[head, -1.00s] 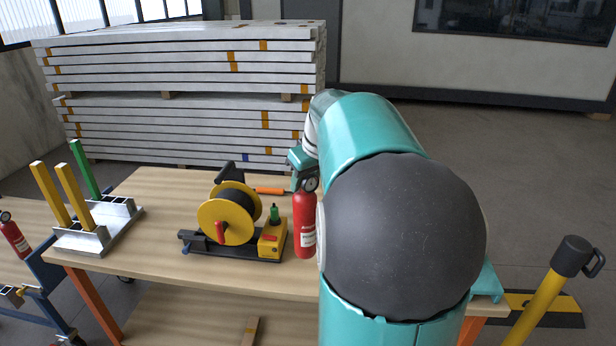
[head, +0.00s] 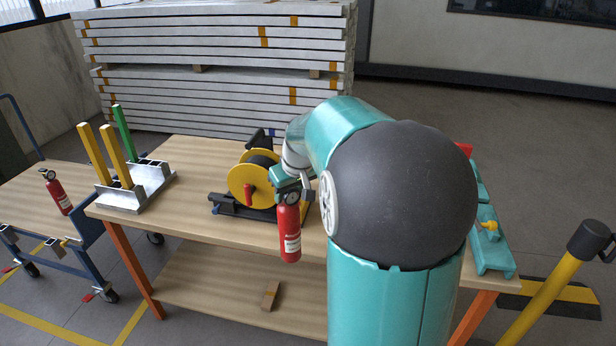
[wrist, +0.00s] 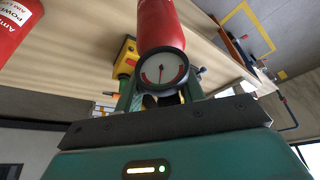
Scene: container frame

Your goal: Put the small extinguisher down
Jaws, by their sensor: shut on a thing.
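The small red extinguisher (head: 289,232) hangs upright in my gripper (head: 287,187), in front of the cable reel in the head view. Its lower end overlaps the table's front edge in the picture; I cannot tell its height or whether it touches anything. In the wrist view its red body (wrist: 158,22) and round gauge (wrist: 162,70) show, with the gripper (wrist: 163,98) shut at its top. Another red extinguisher (head: 57,192) stands on the blue cart at left. A labelled red body (wrist: 14,26) shows at the wrist view's upper left.
The wooden table (head: 200,222) carries a yellow cable reel (head: 250,187) and a metal bracket with posts (head: 135,190). Bare tabletop lies between them and along the front. A teal case (head: 492,245) sits at right, partly behind my arm. A small block (head: 270,296) lies on the lower shelf.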

